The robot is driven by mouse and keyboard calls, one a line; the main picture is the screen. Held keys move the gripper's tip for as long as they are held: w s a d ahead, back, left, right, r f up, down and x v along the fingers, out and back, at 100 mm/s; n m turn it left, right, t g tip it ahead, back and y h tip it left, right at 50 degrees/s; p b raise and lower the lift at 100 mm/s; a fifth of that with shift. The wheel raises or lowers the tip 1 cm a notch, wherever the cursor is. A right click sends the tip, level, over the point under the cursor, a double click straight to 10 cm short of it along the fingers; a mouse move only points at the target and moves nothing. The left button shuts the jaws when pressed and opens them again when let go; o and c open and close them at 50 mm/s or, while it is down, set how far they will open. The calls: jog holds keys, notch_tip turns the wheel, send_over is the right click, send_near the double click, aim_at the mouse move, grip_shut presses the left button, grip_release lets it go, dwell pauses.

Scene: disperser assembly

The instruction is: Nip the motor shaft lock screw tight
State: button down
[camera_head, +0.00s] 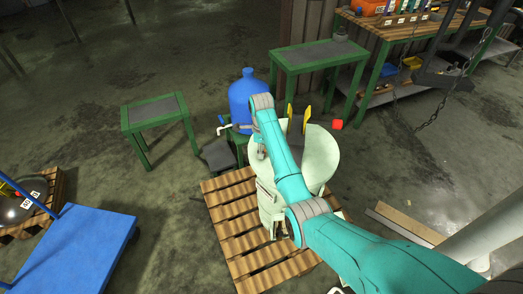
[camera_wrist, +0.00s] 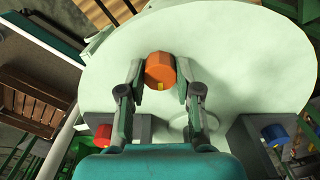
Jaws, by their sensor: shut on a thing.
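In the wrist view, an orange knob-like screw head (camera_wrist: 159,70) with a small yellow mark sits at the pale green round body of the machine (camera_wrist: 240,60). I take it for the motor shaft lock screw. My gripper (camera_wrist: 162,80) has one finger on each side of it and is shut on it. In the head view, the pale machine (camera_head: 322,155) stands on a wooden pallet, partly covered by my teal arm. The screw and my fingertips cannot be made out there.
Grey blocks with a red knob (camera_wrist: 103,135) and a blue knob (camera_wrist: 275,134) flank my gripper. A blue bottle (camera_head: 241,92) stands behind the machine. Green tables (camera_head: 155,112) stand around, and a blue cart (camera_head: 75,250) is at the left. Open floor lies at left.

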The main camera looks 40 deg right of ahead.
dwell(0.4)
jog(key=c, duration=0.8)
grip_release()
notch_tip(320, 180, up, 8)
jog(key=shift+f, duration=0.25)
